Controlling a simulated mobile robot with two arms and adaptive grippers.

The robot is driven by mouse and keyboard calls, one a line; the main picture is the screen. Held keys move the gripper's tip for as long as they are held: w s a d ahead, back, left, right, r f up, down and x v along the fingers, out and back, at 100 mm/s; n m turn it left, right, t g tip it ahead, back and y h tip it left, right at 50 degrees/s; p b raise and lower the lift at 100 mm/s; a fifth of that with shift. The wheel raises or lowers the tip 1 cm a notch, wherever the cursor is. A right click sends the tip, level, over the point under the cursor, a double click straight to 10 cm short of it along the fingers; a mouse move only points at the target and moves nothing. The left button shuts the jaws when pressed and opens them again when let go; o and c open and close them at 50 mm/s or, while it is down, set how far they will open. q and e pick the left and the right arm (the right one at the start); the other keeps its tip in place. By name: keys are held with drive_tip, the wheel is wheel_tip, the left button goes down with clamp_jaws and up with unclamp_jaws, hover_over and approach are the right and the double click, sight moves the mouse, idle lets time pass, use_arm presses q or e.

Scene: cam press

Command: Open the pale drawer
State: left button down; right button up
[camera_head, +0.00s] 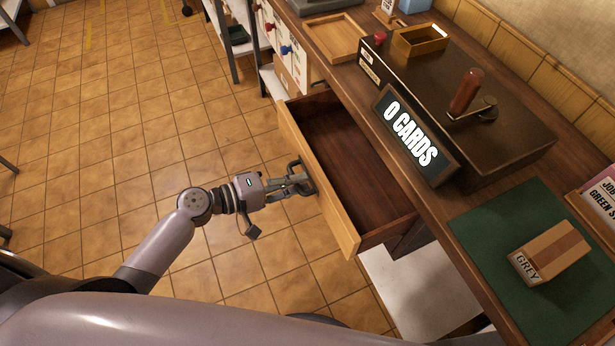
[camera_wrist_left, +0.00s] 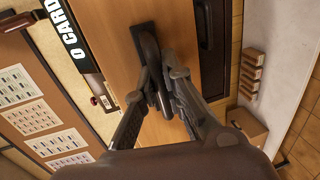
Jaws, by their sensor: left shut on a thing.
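The pale drawer (camera_head: 334,196) is pulled out from under the counter, and its dark wooden inside looks empty. Its pale front panel also shows in the left wrist view (camera_wrist_left: 185,35). A dark handle (camera_head: 306,177) sits on the front; it also shows in the left wrist view (camera_wrist_left: 146,48). My left gripper (camera_head: 300,181) is at the drawer front, shut on the handle. Its fingers show around the handle in the left wrist view (camera_wrist_left: 160,85). My right gripper does not show in either view.
A dark press with a "0 CARDS" sign (camera_head: 411,137) stands on the counter. A box marked GREY (camera_head: 549,252) lies on a green mat (camera_head: 490,224). A wooden tray (camera_head: 334,38) is farther back. Tiled floor (camera_head: 130,125) left of the drawer is open.

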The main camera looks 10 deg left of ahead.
use_arm(q)
drive_tip(key=c, duration=1.9)
unclamp_jaws()
drive_tip(key=shift+c, duration=0.2)
drive_tip(key=v, duration=1.2)
drive_tip(key=shift+f, duration=0.1)
